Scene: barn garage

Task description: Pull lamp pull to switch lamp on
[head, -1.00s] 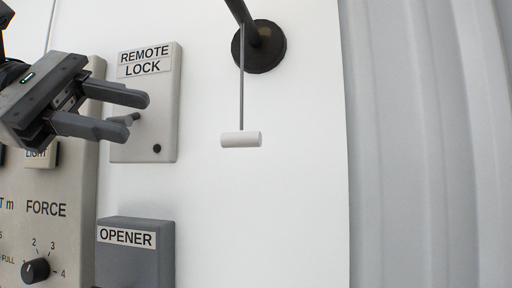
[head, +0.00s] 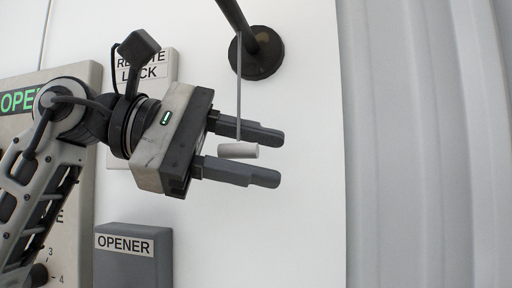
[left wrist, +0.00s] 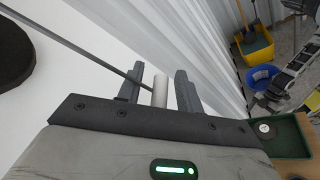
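The lamp pull (head: 238,151) is a small white cylinder lying sideways at the lower end of a thin grey cord (head: 239,90). The cord hangs from a dark lamp arm (head: 236,20) with a round black wall mount (head: 257,54). My left gripper (head: 262,156) is open, with one finger above and one below the pull in the head view. In the left wrist view the pull (left wrist: 160,90) stands between the two fingers, with a gap to the right finger; contact with the left finger I cannot tell.
Behind my left arm are the remote lock panel (head: 166,64), the grey opener box (head: 133,262) and a large control panel. A corrugated wall (head: 430,140) is at right. The left wrist view shows a yellow bucket (left wrist: 257,48), a blue bucket (left wrist: 262,76) and a green tray (left wrist: 290,140).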

